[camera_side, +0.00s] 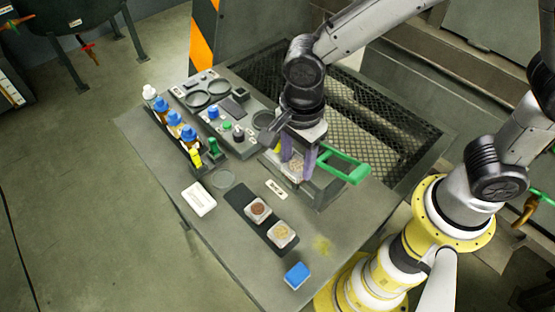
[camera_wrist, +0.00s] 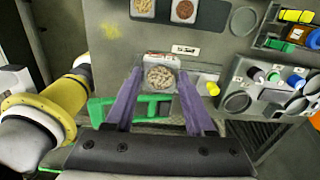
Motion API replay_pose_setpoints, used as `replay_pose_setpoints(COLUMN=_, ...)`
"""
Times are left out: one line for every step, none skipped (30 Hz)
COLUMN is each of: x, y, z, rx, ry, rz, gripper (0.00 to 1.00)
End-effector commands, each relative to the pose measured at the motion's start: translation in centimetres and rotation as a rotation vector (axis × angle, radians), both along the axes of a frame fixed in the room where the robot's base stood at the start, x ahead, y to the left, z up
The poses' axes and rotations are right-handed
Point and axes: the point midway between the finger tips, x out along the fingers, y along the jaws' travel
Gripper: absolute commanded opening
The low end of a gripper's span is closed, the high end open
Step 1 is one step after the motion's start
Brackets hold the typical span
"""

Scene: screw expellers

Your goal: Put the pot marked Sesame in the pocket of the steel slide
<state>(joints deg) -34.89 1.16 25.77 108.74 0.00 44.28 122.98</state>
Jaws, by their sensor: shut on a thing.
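My gripper (camera_side: 297,168) has its purple fingers on either side of a clear, square pot of pale seeds (camera_wrist: 160,77). The pot has a white label strip on its far edge, too small to read, so I cannot tell whether it is Sesame. It is at the steel slide, whose green handle (camera_side: 345,166) sticks out to the right; the handle also shows in the wrist view (camera_wrist: 101,109). The fingers and pot hide the pocket, and I cannot tell whether the pot rests in it or hangs just above. The fingers are shut on the pot.
A dark mat (camera_side: 240,201) holds a pot of reddish-brown seeds (camera_side: 258,208) and a pot of yellowish seeds (camera_side: 282,233). A blue sponge (camera_side: 297,275) and white box (camera_side: 199,199) lie nearby. Blue-capped bottles (camera_side: 174,118) stand in a rack at left. A mesh-covered opening (camera_side: 370,125) lies behind.

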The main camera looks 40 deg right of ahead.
Motion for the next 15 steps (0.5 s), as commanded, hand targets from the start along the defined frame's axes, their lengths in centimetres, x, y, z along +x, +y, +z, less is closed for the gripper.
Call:
replay_pose_setpoints(x=-0.3, y=-0.2, z=0.2, rx=0.001, ry=-0.001, rz=0.000, gripper=0.00)
replay_pose_setpoints(x=-0.4, y=-0.2, z=0.4, rx=0.001, ry=-0.002, rz=0.000, gripper=0.00)
replay_pose_setpoints(x=-0.4, y=-0.3, z=0.6, rx=0.001, ry=-0.002, rz=0.000, gripper=0.00)
replay_pose_setpoints(x=-0.5, y=-0.3, z=0.9, rx=0.001, ry=-0.002, rz=0.000, gripper=0.00)
replay_pose_setpoints(x=-0.5, y=-0.4, z=1.3, rx=0.002, ry=-0.003, rz=0.000, gripper=0.00)
replay_pose_setpoints(x=-0.5, y=-0.4, z=1.9, rx=0.003, ry=-0.004, rz=0.000, gripper=0.00)
replay_pose_setpoints(x=-0.6, y=-0.4, z=2.5, rx=0.003, ry=-0.004, rz=0.000, gripper=0.00)
replay_pose_setpoints(x=-0.5, y=-0.4, z=3.1, rx=0.004, ry=-0.006, rz=0.000, gripper=0.00)
replay_pose_setpoints(x=-0.5, y=-0.4, z=3.8, rx=0.004, ry=-0.005, rz=0.000, gripper=0.00)
replay_pose_setpoints(x=-0.5, y=-0.4, z=4.4, rx=0.003, ry=-0.005, rz=0.000, gripper=0.00)
replay_pose_setpoints(x=-0.5, y=-0.4, z=5.1, rx=0.004, ry=-0.007, rz=0.000, gripper=0.00)
replay_pose_setpoints(x=-0.4, y=-0.5, z=5.8, rx=0.003, ry=-0.005, rz=-0.002, gripper=0.00)
replay_pose_setpoints(x=0.2, y=-1.0, z=5.4, rx=-0.001, ry=0.000, rz=-0.009, gripper=0.00)
replay_pose_setpoints(x=0.8, y=-1.4, z=5.4, rx=-0.001, ry=0.001, rz=-0.011, gripper=0.00)
replay_pose_setpoints(x=1.4, y=-1.9, z=5.4, rx=-0.001, ry=0.001, rz=-0.014, gripper=0.00)
